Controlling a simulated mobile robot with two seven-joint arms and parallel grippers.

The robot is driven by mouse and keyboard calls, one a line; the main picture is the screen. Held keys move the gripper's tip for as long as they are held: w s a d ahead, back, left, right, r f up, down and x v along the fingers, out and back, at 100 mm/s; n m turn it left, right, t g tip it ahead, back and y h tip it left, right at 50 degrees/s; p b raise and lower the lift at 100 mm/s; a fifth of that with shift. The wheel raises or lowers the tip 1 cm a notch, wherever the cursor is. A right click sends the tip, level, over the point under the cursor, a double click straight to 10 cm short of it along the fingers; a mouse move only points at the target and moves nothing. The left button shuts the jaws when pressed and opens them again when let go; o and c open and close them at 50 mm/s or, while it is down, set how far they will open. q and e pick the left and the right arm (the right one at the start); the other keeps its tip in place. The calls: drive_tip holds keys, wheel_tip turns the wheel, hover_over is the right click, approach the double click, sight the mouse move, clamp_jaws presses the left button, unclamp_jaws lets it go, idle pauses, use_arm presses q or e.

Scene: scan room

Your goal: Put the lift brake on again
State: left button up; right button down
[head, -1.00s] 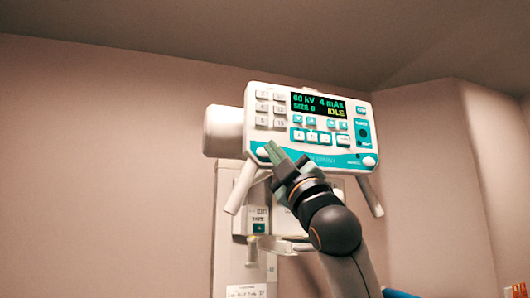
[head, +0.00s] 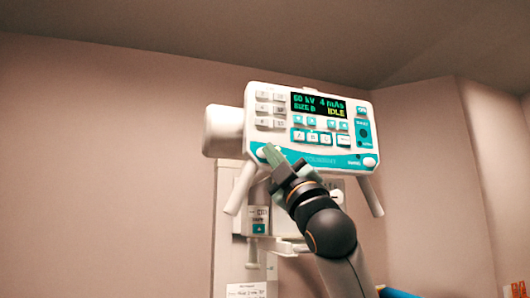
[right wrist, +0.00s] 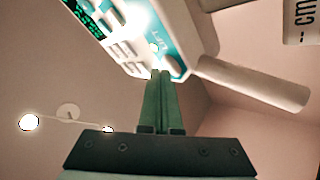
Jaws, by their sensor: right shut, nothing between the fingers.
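The white and teal control panel (head: 350,152) hangs on the column, its screen (head: 318,105) lit with "60 kV 4 mAs" and "IDLE". A white round knob or button (head: 261,153) sits at its lower left corner, and another (head: 369,162) at its lower right. In the right wrist view the shut fingertips (right wrist: 160,74) reach the panel's lower edge (right wrist: 175,66); contact cannot be told. My left gripper is out of view.
Two pale handles, left (head: 240,188) and right (head: 371,196), slant down from the panel. The column (head: 229,225) stands below, with a small labelled box (head: 258,222). The wall around is clear.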

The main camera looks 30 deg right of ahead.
drive_tip(key=shift+w, duration=0.3)
drive_tip(key=shift+s, duration=0.15)
idle(0.4)
drive_tip(key=shift+s+a, duration=0.1)
drive_tip(key=shift+s, duration=0.6)
drive_tip(key=shift+s+a+b, duration=0.2)
drive_tip(key=shift+s+b, duration=0.05)
drive_tip(key=shift+s, duration=0.55)
drive_tip(key=shift+s+a+b, duration=0.2)
drive_tip(key=shift+s+b, duration=0.1)
drive_tip(key=shift+s, duration=0.5)
drive_tip(key=shift+s+a+b, duration=0.2)
drive_tip(key=shift+s+b, duration=0.05)
drive_tip(key=shift+s, duration=0.55)
